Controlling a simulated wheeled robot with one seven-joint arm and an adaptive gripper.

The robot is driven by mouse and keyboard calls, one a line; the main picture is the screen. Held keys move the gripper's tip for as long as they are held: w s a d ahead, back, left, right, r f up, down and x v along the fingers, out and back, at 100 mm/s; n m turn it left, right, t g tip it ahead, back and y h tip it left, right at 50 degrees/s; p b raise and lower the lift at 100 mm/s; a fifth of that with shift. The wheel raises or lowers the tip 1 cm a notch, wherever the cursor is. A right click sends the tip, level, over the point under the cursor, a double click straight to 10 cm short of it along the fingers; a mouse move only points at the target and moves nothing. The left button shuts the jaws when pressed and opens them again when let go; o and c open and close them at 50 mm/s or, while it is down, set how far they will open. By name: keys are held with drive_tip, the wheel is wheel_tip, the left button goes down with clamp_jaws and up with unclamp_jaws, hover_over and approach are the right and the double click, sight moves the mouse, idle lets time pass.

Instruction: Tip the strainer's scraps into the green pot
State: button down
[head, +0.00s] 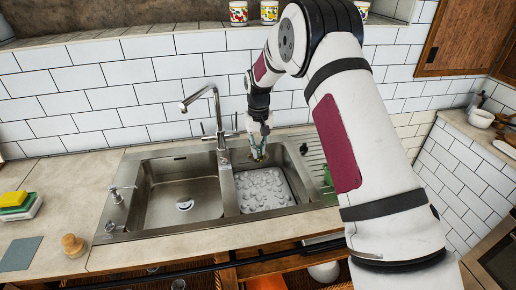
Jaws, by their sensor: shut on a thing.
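My gripper (259,133) hangs over the back of the right sink basin, pointing down. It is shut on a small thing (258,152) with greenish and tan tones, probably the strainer. That thing is too small to make out its shape or any scraps. A green thing (328,176), possibly the green pot, shows at the drainboard just left of my arm. Most of it is hidden behind my arm, to the right of my gripper.
The right basin (228,190) holds a grey bumpy mat or tray (264,190). The left basin (160,200) looks empty. The tall faucet (217,115) stands close left of my gripper. Sponges (15,204), a cloth (20,254) and a wooden-knobbed brush (72,245) lie on the left counter.

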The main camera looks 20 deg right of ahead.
drive_tip(key=shift+w+f+b, duration=0.55)
drive_tip(key=shift+w+b, duration=0.2)
drive_tip(key=shift+b, duration=0.1)
drive_tip(key=shift+w+f+b, duration=0.5)
drive_tip(key=shift+w+b, duration=0.25)
drive_tip(key=shift+b, duration=0.1)
drive_tip(key=w+f+b, duration=0.4)
drive_tip(key=f+b, duration=0.4)
drive_tip(key=b, duration=0.4)
drive_tip(key=s+f+b, duration=0.5)
drive_tip(key=f+b, duration=0.9)
drive_tip(key=b, duration=0.4)
drive_tip(key=w+d+r+m+p, duration=0.3)
drive_tip(key=d+r+m+p, duration=0.55)
drive_tip(key=d+r, duration=0.6)
drive_tip(key=s+d+r+m+p, duration=0.3)
drive_tip(key=d+r+p, duration=0.2)
drive_tip(key=d, duration=0.5)
drive_tip(key=s+d+r+m+p, duration=0.3)
drive_tip(key=d+r+p, duration=0.25)
drive_tip(key=d, duration=0.45)
drive_tip(key=a+f+h+p, duration=0.1)
drive_tip(key=a+f+h, duration=0.1)
drive_tip(key=h, duration=0.9)
drive_tip(key=a+f+g+h, duration=0.1)
drive_tip(key=f+h, duration=0.3)
drive_tip(key=h, duration=0.7)
drive_tip(key=shift+p+v, duration=0.4)
drive_tip(key=shift+v, duration=0.45)
